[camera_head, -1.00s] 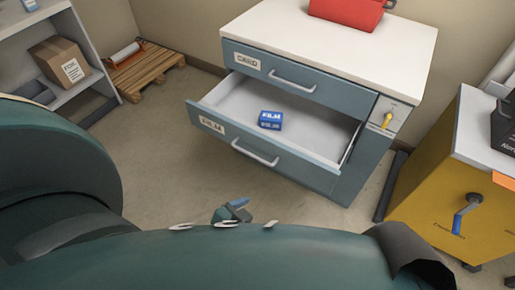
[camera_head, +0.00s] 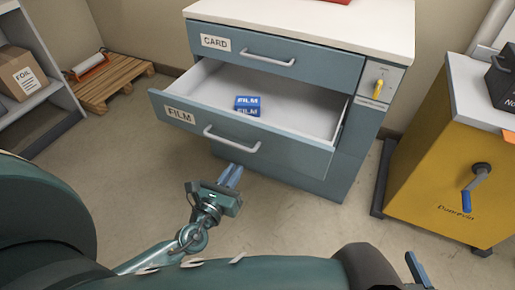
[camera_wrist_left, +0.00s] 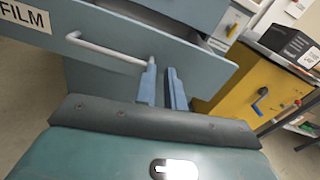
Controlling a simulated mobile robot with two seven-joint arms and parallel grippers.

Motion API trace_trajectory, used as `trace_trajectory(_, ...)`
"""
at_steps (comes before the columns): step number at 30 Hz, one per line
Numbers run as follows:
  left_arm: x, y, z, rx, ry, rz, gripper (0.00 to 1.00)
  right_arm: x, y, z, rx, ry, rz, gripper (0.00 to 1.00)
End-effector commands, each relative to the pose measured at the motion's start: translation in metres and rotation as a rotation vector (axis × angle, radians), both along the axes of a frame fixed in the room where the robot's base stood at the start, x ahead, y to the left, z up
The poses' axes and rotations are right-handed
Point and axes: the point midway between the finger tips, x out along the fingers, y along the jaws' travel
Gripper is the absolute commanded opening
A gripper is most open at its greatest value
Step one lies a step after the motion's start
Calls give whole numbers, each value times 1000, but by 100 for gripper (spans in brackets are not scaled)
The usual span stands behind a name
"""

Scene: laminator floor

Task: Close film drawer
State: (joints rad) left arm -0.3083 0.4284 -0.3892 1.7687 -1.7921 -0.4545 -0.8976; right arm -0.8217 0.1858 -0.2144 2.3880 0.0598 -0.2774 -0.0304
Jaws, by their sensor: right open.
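The film drawer (camera_head: 290,152) of the blue-grey cabinet is pulled out, with a FILM label and a silver bar handle (camera_head: 232,140). A blue FILM box (camera_head: 248,105) lies inside it. My left gripper (camera_head: 231,176) is below the drawer front, near the handle. In the left wrist view its two blue fingers (camera_wrist_left: 163,88) are apart with nothing between them, in front of the drawer front (camera_wrist_left: 110,45) and right of the handle (camera_wrist_left: 110,48). My right gripper (camera_head: 418,270) shows only partly at the bottom right edge, away from the drawer.
The CARD drawer (camera_head: 280,52) above is shut. A yellow key-like knob (camera_head: 378,88) is on the cabinet's right panel. A yellow machine (camera_head: 440,165) with a crank stands to the right. A pallet (camera_head: 115,85) and shelf (camera_head: 45,95) are at left. Floor before the drawer is clear.

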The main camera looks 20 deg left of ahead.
Motion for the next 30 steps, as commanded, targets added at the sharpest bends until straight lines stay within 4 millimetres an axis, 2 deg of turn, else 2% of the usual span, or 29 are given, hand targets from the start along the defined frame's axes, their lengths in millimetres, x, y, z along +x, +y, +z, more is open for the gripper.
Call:
trace_trajectory(3,4,-2,-4,114,-32,-27,1,-1,0,-2,4,-9,-1,80)
trace_trajectory(8,17,-3,-1,137,-42,-31,0,-1,0,0,6,-12,-1,80)
trace_trajectory(21,106,-10,-2,128,-40,-29,0,0,0,-4,0,-10,3,80)
trace_trajectory(27,134,-12,-3,129,-38,-30,0,1,2,-8,-10,-8,9,80)
trace_trajectory(30,140,-13,-3,128,-37,-30,0,1,2,-9,-13,-7,11,80)
